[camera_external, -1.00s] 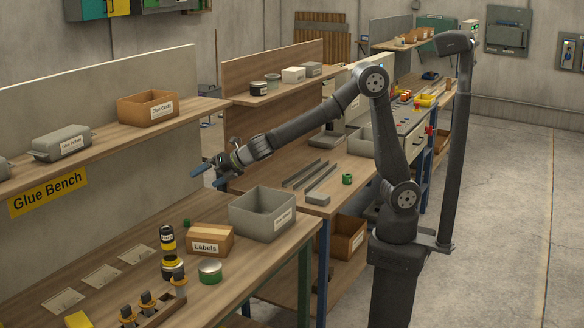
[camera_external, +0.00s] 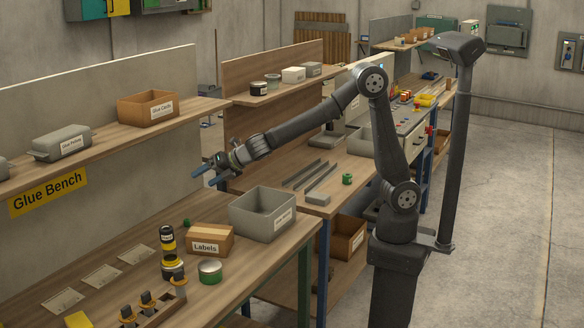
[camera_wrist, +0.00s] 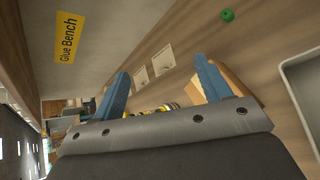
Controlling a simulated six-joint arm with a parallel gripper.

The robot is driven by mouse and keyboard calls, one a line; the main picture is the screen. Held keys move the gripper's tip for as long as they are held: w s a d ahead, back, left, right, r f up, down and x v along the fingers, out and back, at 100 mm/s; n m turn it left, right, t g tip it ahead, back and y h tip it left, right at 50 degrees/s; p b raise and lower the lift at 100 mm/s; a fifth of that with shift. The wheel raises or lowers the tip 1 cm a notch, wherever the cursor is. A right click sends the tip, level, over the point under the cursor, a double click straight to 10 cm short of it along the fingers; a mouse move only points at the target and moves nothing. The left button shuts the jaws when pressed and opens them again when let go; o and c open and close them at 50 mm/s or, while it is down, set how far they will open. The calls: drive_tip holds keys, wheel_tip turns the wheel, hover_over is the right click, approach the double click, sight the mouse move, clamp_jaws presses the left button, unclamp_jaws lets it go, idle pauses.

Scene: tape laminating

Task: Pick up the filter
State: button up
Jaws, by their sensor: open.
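My gripper (camera_external: 198,179) hangs in the air above the bench, its two blue fingers apart with nothing between them. The fingers also show in the wrist view (camera_wrist: 161,68). I see nothing labelled as a filter and cannot tell which object it is. On the front bench stand a yellow-and-black stacked cylinder (camera_external: 169,258), a green-rimmed round tin (camera_external: 210,271) and a small green piece (camera_external: 187,223); the green piece also shows in the wrist view (camera_wrist: 227,15). A green ring-like piece (camera_external: 347,179) sits on the farther bench. My gripper touches none of them.
A Labels box (camera_external: 209,247) and a grey open bin (camera_external: 249,230) stand on the front bench. A shelf with a Glue Cards box (camera_external: 148,107) runs along the back panel. A wooden rack (camera_external: 156,305) holds several upright tools. Flat cards (camera_external: 102,277) lie on the bench.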

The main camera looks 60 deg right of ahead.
drive_tip(key=a+r+m, duration=0.1)
drive_tip(key=a+m, duration=0.3)
drive_tip(key=m+g, duration=0.9)
drive_tip(key=m, duration=0.5)
approach(178, 271)
drive_tip(key=shift+n, duration=0.3)
drive_tip(key=x, duration=0.5)
drive_tip(key=shift+w+d+f, duration=0.1)
drive_tip(key=shift+d+f, duration=0.05)
drive_tip(key=shift+x, duration=2.7)
drive_tip(key=c, duration=1.2)
drive_tip(key=shift+o, duration=0.2)
